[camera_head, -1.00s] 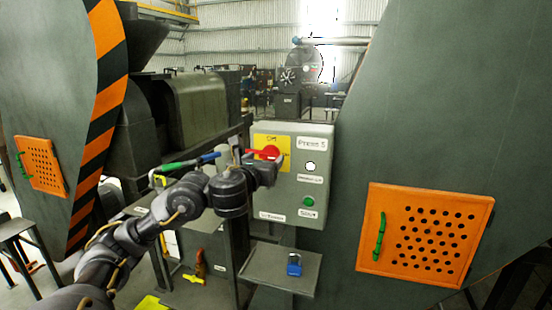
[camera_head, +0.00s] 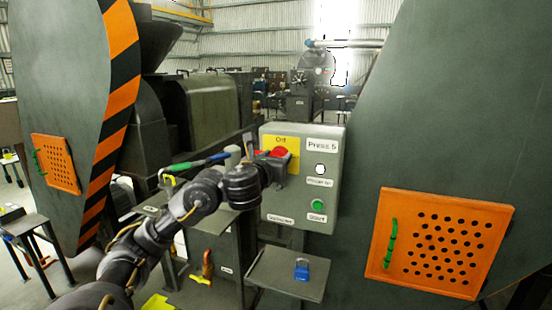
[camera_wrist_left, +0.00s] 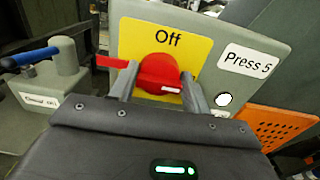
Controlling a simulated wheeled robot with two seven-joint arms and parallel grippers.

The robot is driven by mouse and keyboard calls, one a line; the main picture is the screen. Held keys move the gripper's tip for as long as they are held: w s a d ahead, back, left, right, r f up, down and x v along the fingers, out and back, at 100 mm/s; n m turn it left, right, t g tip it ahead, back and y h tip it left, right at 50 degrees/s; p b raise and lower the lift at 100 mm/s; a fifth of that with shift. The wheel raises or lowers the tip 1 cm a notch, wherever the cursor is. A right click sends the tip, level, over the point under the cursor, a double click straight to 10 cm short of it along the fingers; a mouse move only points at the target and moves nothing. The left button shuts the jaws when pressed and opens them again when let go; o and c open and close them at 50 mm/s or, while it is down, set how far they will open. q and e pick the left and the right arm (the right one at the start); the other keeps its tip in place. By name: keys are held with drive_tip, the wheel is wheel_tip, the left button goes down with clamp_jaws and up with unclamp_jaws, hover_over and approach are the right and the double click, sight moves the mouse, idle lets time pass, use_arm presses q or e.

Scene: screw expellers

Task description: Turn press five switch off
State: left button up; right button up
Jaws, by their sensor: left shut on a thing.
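The Press 5 control box (camera_head: 329,190) is grey and stands in the middle of the head view. It carries a yellow plate (camera_head: 268,142) marked "Off" with a red rotary switch (camera_head: 281,152) on it. In the left wrist view the red switch (camera_wrist_left: 160,70) has a round knob and a bar pointing left, on the yellow plate (camera_wrist_left: 133,35). My left gripper (camera_head: 270,163) is at the switch, its fingers (camera_wrist_left: 157,85) shut on either side of the red knob. Part of the switch is hidden by the fingers. My right gripper is not in view.
A green button (camera_head: 318,205) and a white lamp (camera_head: 320,169) sit on the box. A blue padlock (camera_head: 301,270) lies on a small shelf (camera_head: 270,275) below. A perforated orange hatch (camera_head: 440,243) is at right. A blue-and-green-handled lever (camera_head: 197,163) is left of the box.

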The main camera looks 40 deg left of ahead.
use_arm(q)
drive_tip(key=shift+n, duration=0.3)
drive_tip(key=n, duration=0.4)
drive_tip(key=shift+a, duration=0.1)
drive_tip(key=n, duration=0.4)
drive_tip(key=shift+f+n, duration=0.15)
drive_tip(key=shift+n, duration=0.25)
drive_tip(key=shift+s+a+f+n+p, duration=0.1)
drive_tip(key=shift+n+p, duration=0.2)
drive_tip(key=shift+n, duration=1.8)
drive_tip(key=shift+a+f+n+p, duration=0.1)
drive_tip(key=shift+n+p, duration=0.2)
drive_tip(key=shift+n, duration=1.8)
drive_tip(key=o, duration=1)
drive_tip(key=shift+c, duration=0.2)
